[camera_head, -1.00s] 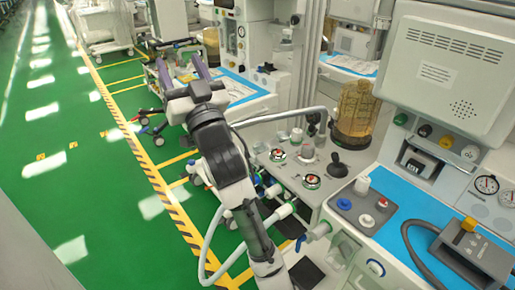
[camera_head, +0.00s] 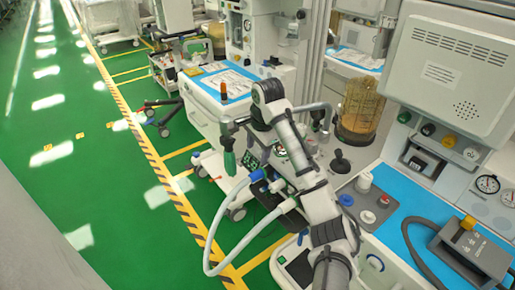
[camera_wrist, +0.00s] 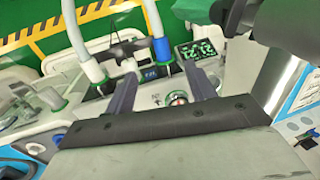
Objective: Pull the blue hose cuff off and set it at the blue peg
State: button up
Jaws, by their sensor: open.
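The blue hose cuff (camera_head: 257,175) sits at the upper end of a looping pale hose (camera_head: 212,240) in the head view. In the wrist view the blue cuff (camera_wrist: 161,50) stands upright just beyond and between my finger tips. My gripper (camera_wrist: 160,76) is open, with one dark finger on each side of the cuff's line; I cannot tell whether either touches it. In the head view my gripper (camera_head: 272,190) is close to the cuff and partly hidden by my arm. A small blue part (camera_head: 303,235) shows lower down; I cannot tell whether it is the blue peg.
A second, white hose end (camera_wrist: 93,70) stands left of the blue cuff. A lit green display (camera_wrist: 195,49) is close on the right, and a green hanging object (camera_head: 229,160) is nearby. Carts with knobs and an amber canister (camera_head: 360,108) stand right. The green floor is open left.

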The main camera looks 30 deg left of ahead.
aim_at(252, 175)
jog(key=a+f, duration=0.1)
jog(key=f, duration=0.8)
jog(key=a+f, duration=0.1)
jog(key=f, duration=0.3)
jog(key=shift+w+a+f, duration=0.25)
jog(key=shift+w+a, duration=0.05)
jog(key=shift+w, duration=0.1)
jog(key=shift+c, duration=0.3)
grip_shut()
jog(key=shift+s+a+p, duration=0.25)
jog(key=shift+s+p, duration=0.3)
jog(key=shift+s, duration=0.2)
jog(key=shift+s+a+p, duration=0.3)
jog(key=shift+s+p, duration=0.3)
jog(key=shift+s, duration=0.1)
jog(key=shift+s+a+p, duration=0.25)
jog(key=shift+s+p, duration=0.3)
jog(key=shift+s, duration=0.2)
